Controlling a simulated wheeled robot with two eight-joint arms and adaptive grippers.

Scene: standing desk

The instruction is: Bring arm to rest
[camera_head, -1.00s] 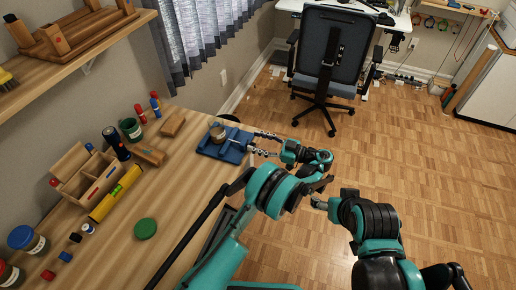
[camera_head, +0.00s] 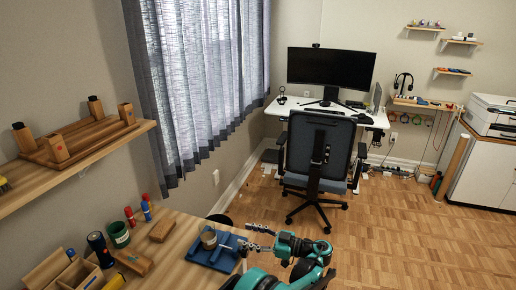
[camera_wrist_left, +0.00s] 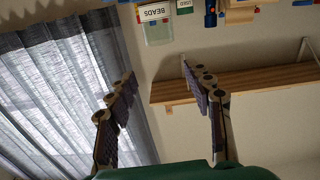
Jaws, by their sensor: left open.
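My left gripper (camera_head: 246,235) shows at the bottom of the head view, at the right edge of the wooden workbench. Its two fingers are spread and point left toward a blue tray (camera_head: 226,263) with a small jar (camera_head: 208,238) on it. In this view the fingertips overlap the tray's right end; I cannot tell whether they touch it. In the left wrist view the fingers (camera_wrist_left: 158,74) stand apart with nothing between them. My teal left arm runs off the bottom edge. My right gripper is not in view.
The workbench (camera_head: 176,262) holds a green cup (camera_head: 119,235), wooden blocks (camera_head: 162,230) and a divided box (camera_head: 82,274). A wooden shelf (camera_head: 84,158) juts from the left wall. An office chair (camera_head: 318,160) stands before a white desk. Parquet floor (camera_head: 420,235) at right is clear.

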